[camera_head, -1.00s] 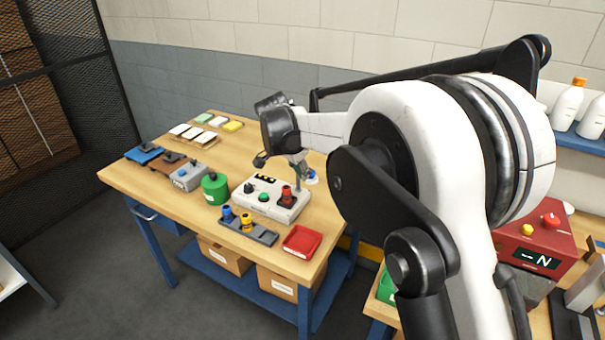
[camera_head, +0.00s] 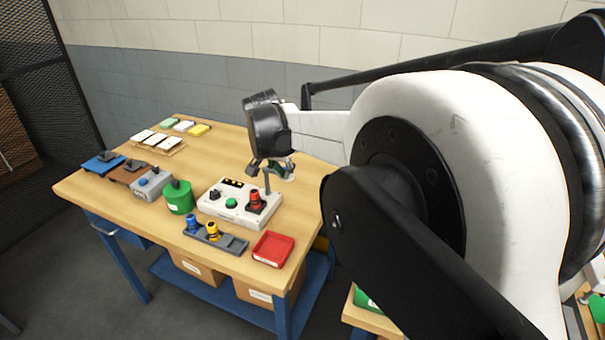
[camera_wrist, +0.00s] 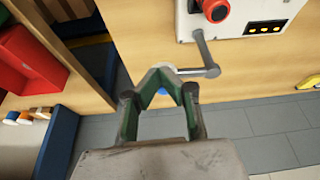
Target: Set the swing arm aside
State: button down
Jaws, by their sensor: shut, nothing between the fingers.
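The swing arm (camera_wrist: 207,57) is a grey post on the white control box (camera_head: 212,205) with a rod across its top. In the wrist view the rod runs left to a pale disc with a blue underside, partly hidden by my gripper (camera_wrist: 160,74). My gripper's green fingers are shut and empty, overlapping the disc end in that view; I cannot tell whether they touch it. In the head view the post (camera_head: 267,183) stands behind the box's red knob (camera_head: 255,197), and my gripper (camera_head: 272,168) is near its top.
A red tray (camera_head: 273,249), a grey holder (camera_head: 228,243) with blue and yellow pieces, and a green canister (camera_head: 179,198) stand around the box. White, green and yellow blocks lie at the table's back left. Bare wood (camera_head: 225,150) lies behind the box.

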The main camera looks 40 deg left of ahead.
jog(key=shift+w, duration=0.35)
dwell(0.4)
